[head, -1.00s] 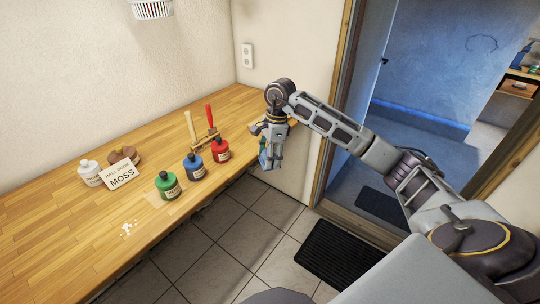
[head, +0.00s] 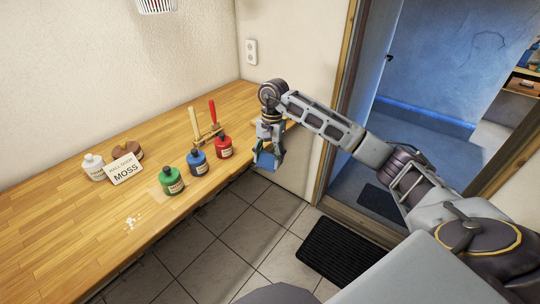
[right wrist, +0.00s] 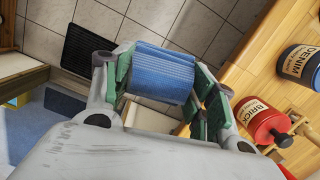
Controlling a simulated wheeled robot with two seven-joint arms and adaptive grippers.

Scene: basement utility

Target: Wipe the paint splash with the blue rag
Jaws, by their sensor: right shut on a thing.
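The blue rag (head: 264,160) is a folded, ribbed bundle. My right gripper (head: 269,154) is shut on it, and it shows clearly between the green-padded fingers in the right wrist view (right wrist: 160,72). The gripper hangs by the wooden bench's front edge, near its far right end, with the rag apart from the paint splash. The paint splash (head: 133,220) is a small cluster of pale flecks on the bench top near its front edge, left of the green bottle. My left gripper is not in view.
On the bench (head: 60,235) stand green (head: 171,181), blue (head: 197,163) and red (head: 222,147) bottles, a tool rack (head: 207,132), a MOSS card (head: 125,169) and a white bottle (head: 94,167). Bench top around the splash is clear. A black mat (head: 342,255) lies on the floor.

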